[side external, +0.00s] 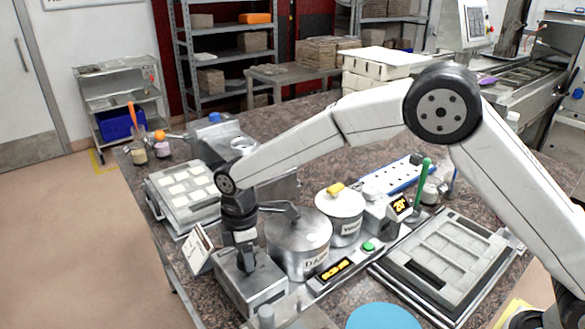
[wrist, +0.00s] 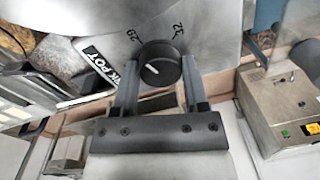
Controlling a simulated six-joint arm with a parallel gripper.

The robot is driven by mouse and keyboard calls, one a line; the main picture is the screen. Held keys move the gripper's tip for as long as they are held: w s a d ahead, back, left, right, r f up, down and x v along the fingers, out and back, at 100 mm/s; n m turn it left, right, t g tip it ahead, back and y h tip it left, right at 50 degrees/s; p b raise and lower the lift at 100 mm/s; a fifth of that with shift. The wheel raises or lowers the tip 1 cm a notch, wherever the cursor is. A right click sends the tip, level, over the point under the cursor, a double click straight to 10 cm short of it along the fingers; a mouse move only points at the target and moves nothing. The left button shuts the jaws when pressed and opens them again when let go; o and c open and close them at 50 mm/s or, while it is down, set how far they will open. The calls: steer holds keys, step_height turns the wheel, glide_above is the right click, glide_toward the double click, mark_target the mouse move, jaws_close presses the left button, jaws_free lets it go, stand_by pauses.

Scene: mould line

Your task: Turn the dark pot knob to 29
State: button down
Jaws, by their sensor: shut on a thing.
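In the wrist view the black round pot knob (wrist: 160,64) sits between the two fingers of my gripper (wrist: 158,80), which is shut on it. A short pale pointer line shows on the left part of its face. The printed 29 stands at the knob's upper left and 32 at its upper right; I cannot tell the exact setting. A label partly reading "K POT" lies to the left. In the side view my gripper (side external: 243,245) points down onto a steel control box (side external: 255,285), hiding the knob. The dark pot (side external: 300,255) stands right beside it.
A second pot (side external: 341,220) with a yellow lid handle stands behind the dark pot. A display (side external: 336,270) and green button (side external: 368,246) are to the right. A mould tray (side external: 185,190) lies left, a grey mould (side external: 445,265) right, and a blue disc (side external: 383,317) in front.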

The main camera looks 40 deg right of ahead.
stand_by(0.4)
steer(key=shift+c, duration=0.5)
jaws_free()
steer(key=shift+r, duration=0.1)
steer(key=shift+w+r, duration=0.2)
steer(key=shift+r, duration=3.65)
steer(key=shift+d, duration=0.1)
